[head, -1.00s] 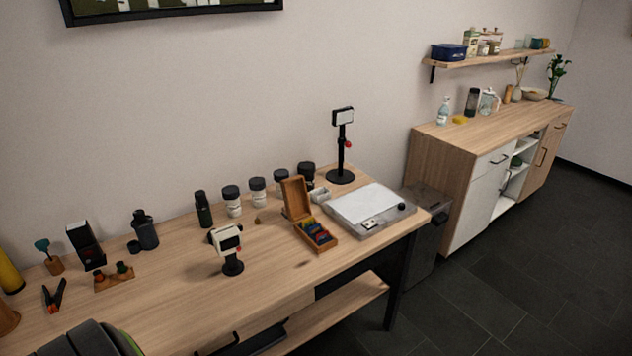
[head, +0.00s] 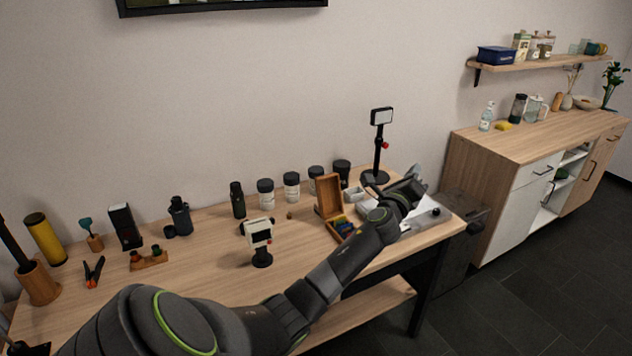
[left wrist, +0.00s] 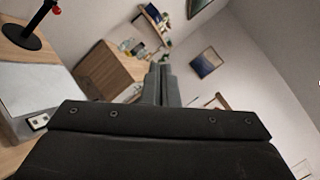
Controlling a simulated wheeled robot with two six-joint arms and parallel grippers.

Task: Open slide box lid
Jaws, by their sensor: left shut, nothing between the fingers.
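The wooden slide box (head: 340,222) stands toward the right end of the table, with its lid (head: 329,195) upright at the back. Coloured slides (head: 345,229) show inside, partly hidden by my left arm. My left gripper (head: 416,172) is shut and empty, to the right of the box and apart from it, above the light table. Its closed fingers also show in the left wrist view (left wrist: 158,84), where the box is not seen. My right gripper is not seen.
The light table (head: 368,207) is partly hidden under my left arm. It also shows in the left wrist view (left wrist: 32,88). A black lamp stand (head: 378,150) rises behind it. A small white-faced device (head: 258,236) stands left of the box. Jars (head: 291,186) line the back.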

